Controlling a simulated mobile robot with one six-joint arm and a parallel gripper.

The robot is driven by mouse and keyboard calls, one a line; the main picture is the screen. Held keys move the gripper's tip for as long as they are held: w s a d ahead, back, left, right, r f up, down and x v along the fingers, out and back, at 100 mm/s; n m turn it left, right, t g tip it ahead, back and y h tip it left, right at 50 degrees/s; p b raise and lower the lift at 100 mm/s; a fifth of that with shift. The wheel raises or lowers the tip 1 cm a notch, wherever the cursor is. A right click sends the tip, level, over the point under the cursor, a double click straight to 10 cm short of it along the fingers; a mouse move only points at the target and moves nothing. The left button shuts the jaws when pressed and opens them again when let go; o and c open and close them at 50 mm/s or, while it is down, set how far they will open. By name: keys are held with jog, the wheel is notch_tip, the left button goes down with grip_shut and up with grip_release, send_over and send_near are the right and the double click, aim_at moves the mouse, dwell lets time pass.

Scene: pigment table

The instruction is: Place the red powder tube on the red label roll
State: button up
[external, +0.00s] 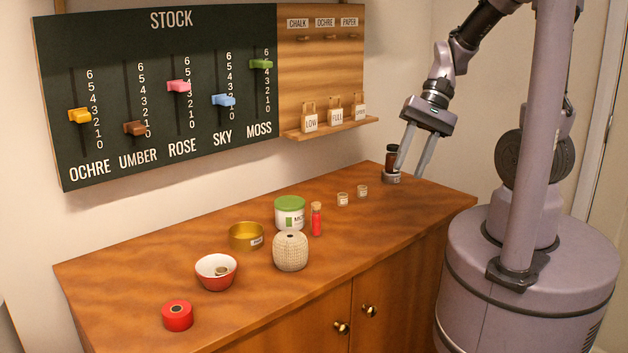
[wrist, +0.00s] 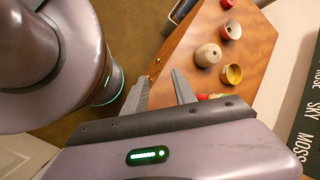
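The red powder tube (external: 316,221) stands upright with a cork-coloured top, beside the green-lidded jar in the external view. A red patch (wrist: 203,96) at the edge of my gripper body in the wrist view may be the tube, partly hidden. The red label roll (external: 177,316) lies flat near the table's front left corner, its dark centre facing up and nothing on it. It also shows at the top of the wrist view (wrist: 228,4). My gripper (external: 409,173) is open and empty, fingers pointing down at the table's right end, well right of the tube.
A woven vase (external: 290,251) stands just front-left of the tube. The green-lidded jar (external: 290,215), gold tin (external: 240,240) and red bowl (external: 212,281) stand farther left. Two small glass jars (external: 343,199) and a dark bottle (external: 391,156) are right. The stock board (external: 160,90) hangs behind.

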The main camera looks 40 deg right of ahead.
aim_at(317, 204)
jog(key=w+d+f+m+t+y, duration=0.1)
jog(key=w+f+m+t+y, duration=0.2)
jog(key=f+m, duration=0.1)
jog(key=w+d+f+m+t+y, duration=0.2)
jog(key=w+f+m+t, duration=0.1)
jog(key=f+m, duration=0.2)
jog(key=w+d+f+m+t+y, duration=0.2)
jog(key=w+f+m+t+y, duration=0.1)
jog(key=m, duration=0.4)
jog(key=shift+w+d+f+t+y, duration=0.15)
jog(key=shift+f+t, duration=0.1)
jog(key=shift+f, duration=0.35)
jog(key=shift+w+f+t+y, duration=0.15)
jog(key=shift+f+t, duration=0.1)
jog(key=shift+f, duration=0.35)
jog(key=shift+w+f+m, duration=0.15)
jog(key=shift+f+m, duration=0.15)
jog(key=shift+f, duration=0.05)
jog(key=b+x, duration=0.2)
jog(key=x, duration=0.6)
jog(key=b+x, duration=0.2)
jog(key=x, duration=0.7)
jog(key=shift+w+d+r+b, duration=0.15)
jog(key=shift+w+b, duration=0.15)
jog(key=shift+w, duration=0.05)
grip_shut()
